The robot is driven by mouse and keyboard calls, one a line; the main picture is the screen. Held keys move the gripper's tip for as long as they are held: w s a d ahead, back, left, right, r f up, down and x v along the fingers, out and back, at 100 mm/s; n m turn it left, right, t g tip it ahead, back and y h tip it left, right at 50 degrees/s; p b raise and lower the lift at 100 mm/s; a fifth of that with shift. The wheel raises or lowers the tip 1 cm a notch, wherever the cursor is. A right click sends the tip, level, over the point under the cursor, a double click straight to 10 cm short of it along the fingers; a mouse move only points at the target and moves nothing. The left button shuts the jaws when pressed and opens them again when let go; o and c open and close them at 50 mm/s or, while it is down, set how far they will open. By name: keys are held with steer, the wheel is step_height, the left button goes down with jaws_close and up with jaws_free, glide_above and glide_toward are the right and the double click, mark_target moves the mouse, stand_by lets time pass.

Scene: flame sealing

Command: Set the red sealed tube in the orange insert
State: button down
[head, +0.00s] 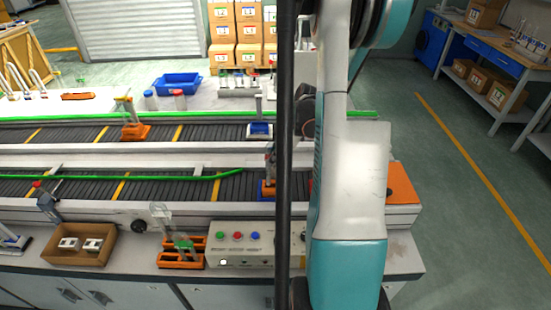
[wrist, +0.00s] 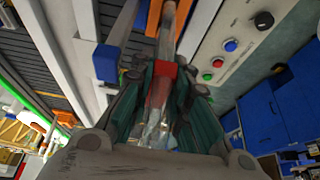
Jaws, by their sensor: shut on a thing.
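In the wrist view, my gripper (wrist: 165,76) is shut on the red sealed tube (wrist: 157,92), a clear glass tube with a red band between the fingers. The tube's far end points toward the top of the picture. An orange part (wrist: 154,18) shows just beyond it, beside a blue upright piece (wrist: 106,62); I cannot tell whether tube and orange part touch. In the head view, my gripper is hidden behind my arm and the dark pole. An orange holder (head: 268,192) with a post stands on the near conveyor, partly covered by the pole; I cannot tell if it is the insert.
An orange rack (head: 168,258) with clear tubes stands beside the button panel (head: 235,240). A cardboard tray (head: 80,258) with white pieces is at left. The far conveyor carries another orange holder (head: 134,132) and a blue holder (head: 260,131). Green rails edge the belts.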

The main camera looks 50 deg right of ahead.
steer(key=shift+f+b, duration=1.5)
steer(key=shift+f, duration=0.2)
stand_by(0.3)
steer(key=c, duration=1.4)
jaws_free()
steer(key=shift+c, duration=0.2)
steer(key=v, duration=1.2)
steer(key=shift+r, duration=0.15)
step_height(320, 180, up, 9)
steer(key=p, duration=0.6)
